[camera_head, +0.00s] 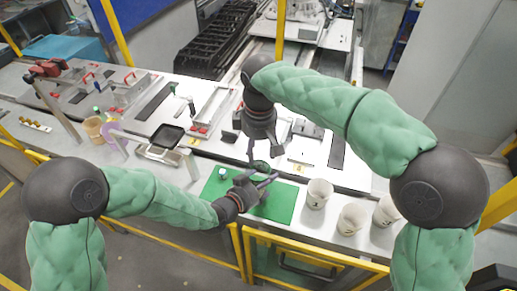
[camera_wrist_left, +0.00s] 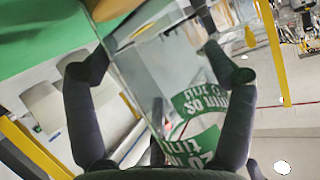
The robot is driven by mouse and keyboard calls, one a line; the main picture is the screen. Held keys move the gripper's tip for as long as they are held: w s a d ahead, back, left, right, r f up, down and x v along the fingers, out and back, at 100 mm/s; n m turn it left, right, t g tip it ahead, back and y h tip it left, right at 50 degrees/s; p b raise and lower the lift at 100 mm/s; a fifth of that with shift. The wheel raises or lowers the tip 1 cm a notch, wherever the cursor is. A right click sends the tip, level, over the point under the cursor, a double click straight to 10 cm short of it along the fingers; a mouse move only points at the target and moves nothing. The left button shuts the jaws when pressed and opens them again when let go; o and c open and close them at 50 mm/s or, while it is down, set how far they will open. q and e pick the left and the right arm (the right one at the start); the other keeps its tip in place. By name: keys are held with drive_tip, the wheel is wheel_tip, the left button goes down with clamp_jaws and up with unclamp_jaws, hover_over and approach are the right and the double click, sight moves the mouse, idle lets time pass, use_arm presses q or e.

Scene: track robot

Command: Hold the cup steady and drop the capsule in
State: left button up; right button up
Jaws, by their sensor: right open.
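My left gripper (camera_head: 264,180) is low over the green mat (camera_head: 284,206), its two fingers spread. In the left wrist view a clear, glass-like cup (camera_wrist_left: 165,65) with green and white lettering shows between the fingers of the left gripper (camera_wrist_left: 160,60). I cannot tell whether both fingers press on it. My right gripper (camera_head: 266,150) points down just above the left one, open, its fingers apart. A small dark green thing (camera_head: 261,167) shows between the two grippers; I cannot tell what it is. I cannot make out the capsule for sure.
A small white and blue object (camera_head: 222,173) stands on the mat's left part. Several white cups, one of them here (camera_head: 318,192), stand right of the mat. A black tray (camera_head: 166,138) lies to the left. Yellow rails (camera_head: 312,255) run along the front edge.

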use_arm(q)
drive_tip(key=shift+o, duration=0.9)
drive_tip(key=v, duration=1.2)
